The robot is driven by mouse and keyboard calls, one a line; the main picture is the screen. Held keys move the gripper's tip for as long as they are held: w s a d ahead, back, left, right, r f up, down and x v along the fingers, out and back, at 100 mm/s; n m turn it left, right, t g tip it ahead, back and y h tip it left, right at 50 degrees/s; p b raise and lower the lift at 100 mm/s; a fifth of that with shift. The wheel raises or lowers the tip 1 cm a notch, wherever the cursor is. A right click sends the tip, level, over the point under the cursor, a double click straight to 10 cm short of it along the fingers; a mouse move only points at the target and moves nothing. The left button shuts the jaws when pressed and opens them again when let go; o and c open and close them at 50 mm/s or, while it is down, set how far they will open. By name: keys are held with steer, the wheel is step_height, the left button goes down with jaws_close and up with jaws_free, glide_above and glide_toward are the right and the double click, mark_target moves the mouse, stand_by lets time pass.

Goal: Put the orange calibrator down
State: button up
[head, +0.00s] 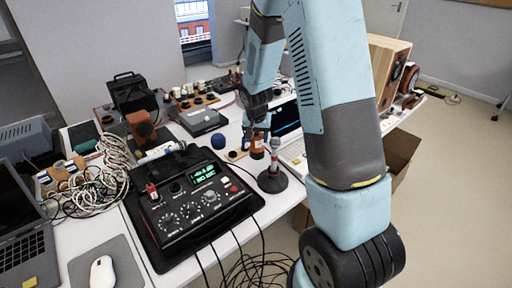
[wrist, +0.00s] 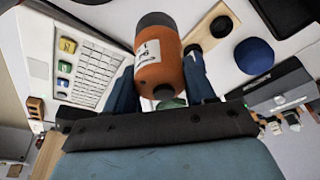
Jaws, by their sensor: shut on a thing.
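The orange calibrator (head: 257,148) is a short cylinder with a dark end and a white label. It hangs from my gripper (head: 257,132) above the white table, near its right-hand side. In the wrist view the calibrator (wrist: 163,72) sits between the two blue fingers, which are shut on it. A light wooden piece (wrist: 204,33) with dark round spots lies just beyond it. The wooden piece also shows in the head view (head: 236,156), left of the calibrator. I cannot tell the exact gap between calibrator and table.
A microphone-like stand (head: 272,181) with a round dark base is close in front of the calibrator. A blue round thing (head: 219,142) is to the left, and a black mixer (head: 190,198) is at front left. A white keyboard (wrist: 88,72) is beside the gripper.

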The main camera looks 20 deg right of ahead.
mark_target(257, 144)
steer(key=shift+f, duration=2)
steer(key=o, duration=1.4)
steer(key=shift+c, duration=0.2)
steer(key=shift+r, duration=0.1)
steer(key=s+r+n, duration=0.1)
steer(key=s+r, duration=0.4)
steer(key=r, duration=0.4)
steer(key=s+r+t, duration=0.1)
steer(key=s+r, duration=0.3)
steer(key=r, duration=0.4)
steer(key=s+r+n, duration=0.1)
steer(key=s+r, duration=0.4)
steer(key=r, duration=0.4)
steer(key=s+r+n+t, duration=0.1)
steer(key=s+r, duration=0.3)
steer(key=s, duration=0.4)
steer(key=s+r+n+y, duration=0.1)
steer(key=s+r, duration=0.3)
steer(key=s, duration=0.5)
steer(key=shift+a+t, duration=0.15)
steer(key=shift+t, duration=0.25)
